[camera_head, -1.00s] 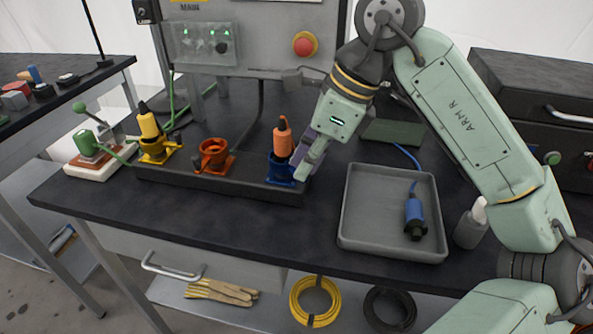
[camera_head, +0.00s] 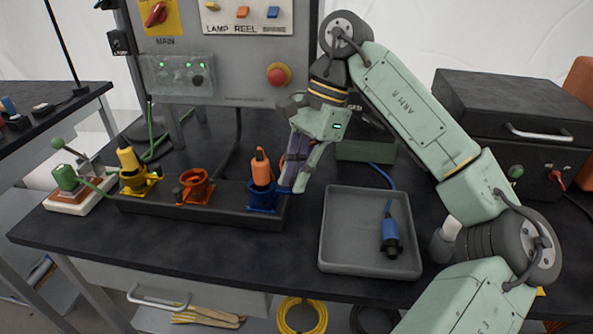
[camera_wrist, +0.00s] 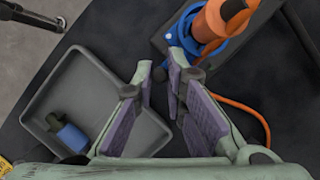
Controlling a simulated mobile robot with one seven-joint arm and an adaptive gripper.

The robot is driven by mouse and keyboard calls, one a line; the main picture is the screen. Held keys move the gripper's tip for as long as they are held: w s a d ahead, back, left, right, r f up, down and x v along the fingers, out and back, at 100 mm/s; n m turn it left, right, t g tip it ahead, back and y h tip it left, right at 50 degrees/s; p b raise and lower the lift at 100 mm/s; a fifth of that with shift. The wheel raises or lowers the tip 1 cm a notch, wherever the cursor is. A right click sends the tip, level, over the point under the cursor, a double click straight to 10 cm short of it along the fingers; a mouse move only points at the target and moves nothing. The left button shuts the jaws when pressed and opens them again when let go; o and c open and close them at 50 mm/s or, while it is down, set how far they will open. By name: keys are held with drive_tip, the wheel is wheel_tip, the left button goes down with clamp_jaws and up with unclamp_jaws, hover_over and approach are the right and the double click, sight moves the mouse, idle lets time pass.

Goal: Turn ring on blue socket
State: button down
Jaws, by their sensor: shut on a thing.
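The blue socket (camera_head: 262,196) with its ring stands at the right end of the dark socket bar. An orange plug (camera_head: 261,168) sits upright in it. In the wrist view the blue ring (camera_wrist: 205,48) shows at the top, around the orange plug (camera_wrist: 212,20). My gripper (camera_head: 289,186) is at the right side of the blue socket, low beside the ring. Its fingers (camera_wrist: 162,72) in the wrist view are close together and shut on the ring's side part, which the fingertips mostly hide.
A yellow plug in a yellow socket (camera_head: 134,180) and an empty orange socket (camera_head: 195,187) stand farther left on the bar (camera_head: 225,214). A grey tray (camera_head: 345,262) with a blue connector (camera_head: 390,235) lies at the right. A red button (camera_head: 278,75) is on the panel behind.

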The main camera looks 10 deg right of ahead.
drive_tip(key=shift+w, duration=0.1)
idle(0.5)
drive_tip(key=c, duration=1.6)
unclamp_jaws()
drive_tip(key=shift+c, duration=0.2)
drive_tip(key=v, duration=1.2)
